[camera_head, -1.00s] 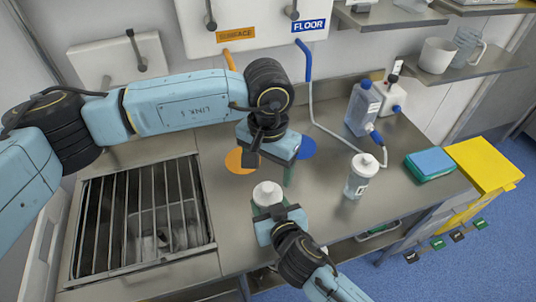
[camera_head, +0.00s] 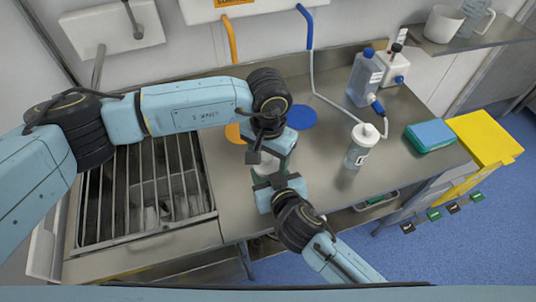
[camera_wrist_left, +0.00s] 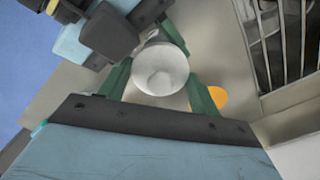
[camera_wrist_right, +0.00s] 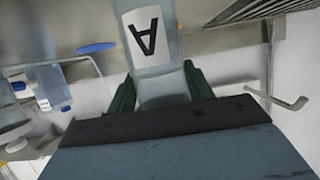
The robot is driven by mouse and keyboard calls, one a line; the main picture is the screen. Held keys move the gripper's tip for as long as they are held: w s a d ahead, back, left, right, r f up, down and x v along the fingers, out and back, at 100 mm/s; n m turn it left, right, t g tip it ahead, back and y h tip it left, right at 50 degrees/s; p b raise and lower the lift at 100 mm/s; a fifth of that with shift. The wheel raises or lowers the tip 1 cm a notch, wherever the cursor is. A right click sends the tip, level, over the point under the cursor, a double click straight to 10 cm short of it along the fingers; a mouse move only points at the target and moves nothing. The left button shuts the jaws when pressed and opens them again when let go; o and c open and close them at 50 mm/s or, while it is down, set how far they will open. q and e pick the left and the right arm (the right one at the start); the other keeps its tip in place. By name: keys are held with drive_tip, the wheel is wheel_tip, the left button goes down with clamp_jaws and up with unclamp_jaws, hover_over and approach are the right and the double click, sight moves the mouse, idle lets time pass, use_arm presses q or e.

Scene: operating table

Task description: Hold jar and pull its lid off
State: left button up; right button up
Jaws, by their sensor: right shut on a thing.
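A clear jar with a white label marked "A" (camera_wrist_right: 150,42) stands between the green fingers of my right gripper (camera_wrist_right: 162,92), which is shut on it. Its round white lid (camera_wrist_left: 160,68) shows from above in the left wrist view. My left gripper (camera_wrist_left: 160,86) is open over the jar, with one green finger on each side of the lid. Whether the fingers touch the lid is unclear. In the head view both grippers meet at the jar and largely hide it.
A second white-lidded jar (camera_head: 361,147) stands to the right on the steel counter. Behind it are a blue-capped bottle (camera_head: 364,78) and a hose. Blue (camera_head: 303,117) and orange discs lie behind the grippers. A barred sink (camera_head: 100,200) is at left, a blue-green sponge (camera_head: 430,136) at right.

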sight(268, 155)
use_arm(q)
drive_tip(key=c, duration=0.4)
drive_tip(key=shift+r, duration=0.2)
idle(0.4)
drive_tip(key=shift+r, duration=0.95)
drive_tip(key=shift+r, duration=2)
use_arm(e)
drive_tip(key=o, duration=1.5)
